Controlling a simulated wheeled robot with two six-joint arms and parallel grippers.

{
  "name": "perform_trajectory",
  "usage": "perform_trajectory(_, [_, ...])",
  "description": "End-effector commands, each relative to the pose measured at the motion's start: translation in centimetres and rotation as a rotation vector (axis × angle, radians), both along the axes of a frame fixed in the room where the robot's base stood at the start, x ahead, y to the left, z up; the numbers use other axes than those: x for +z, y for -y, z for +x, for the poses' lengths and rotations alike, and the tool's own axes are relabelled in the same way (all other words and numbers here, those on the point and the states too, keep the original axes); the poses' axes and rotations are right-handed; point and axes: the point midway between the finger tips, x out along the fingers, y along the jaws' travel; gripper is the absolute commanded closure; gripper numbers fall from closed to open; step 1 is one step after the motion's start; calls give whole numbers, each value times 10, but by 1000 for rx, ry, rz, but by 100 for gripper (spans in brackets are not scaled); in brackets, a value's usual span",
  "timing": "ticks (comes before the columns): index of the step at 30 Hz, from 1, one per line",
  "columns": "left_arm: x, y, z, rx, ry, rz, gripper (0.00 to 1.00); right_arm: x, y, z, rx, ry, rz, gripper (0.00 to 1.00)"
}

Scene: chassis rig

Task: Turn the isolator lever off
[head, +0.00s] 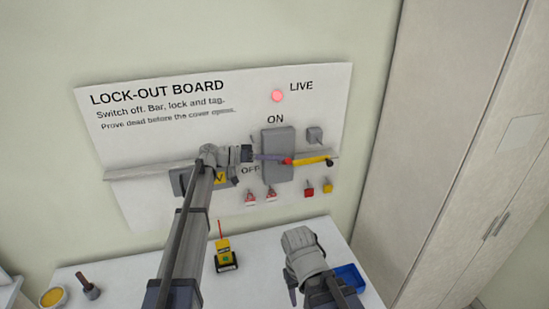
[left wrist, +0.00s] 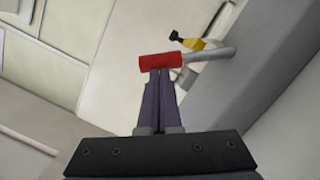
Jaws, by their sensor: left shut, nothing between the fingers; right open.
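The isolator is a grey box (head: 278,150) on the lock-out board, with ON printed above it and OFF to its lower left. Its lever has a red grip (head: 287,161); in the left wrist view the red grip (left wrist: 160,61) sits on a grey rod (left wrist: 210,54). My left gripper (head: 270,157) is shut and empty in front of the box. Its fingertips (left wrist: 160,72) are at the red grip, touching or nearly so. The red lamp (head: 277,95) beside LIVE is lit. My right gripper (head: 302,250) is open, low over the table and away from the board.
A yellow bar (head: 314,161) with a dark end is right of the grip. A yellow tester (head: 226,255), blue tray (head: 349,278) and yellow-filled bowl (head: 53,297) are on the table. A tall cabinet (head: 450,140) stands right.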

Motion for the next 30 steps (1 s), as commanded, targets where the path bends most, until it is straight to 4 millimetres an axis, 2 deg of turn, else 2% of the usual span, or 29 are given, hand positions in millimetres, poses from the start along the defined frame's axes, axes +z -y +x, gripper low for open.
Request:
perform_trajectory(8, [-15,5,-14,-2,143,48,100,-12,0,0,-1,0,0,50])
perform_trajectory(14, [-33,8,-24,-1,321,106,100,-26,0,0,-2,1,0,50])
perform_trajectory(30, [-84,12,-34,0,806,264,100,-78,0,1,-1,2,0,50])
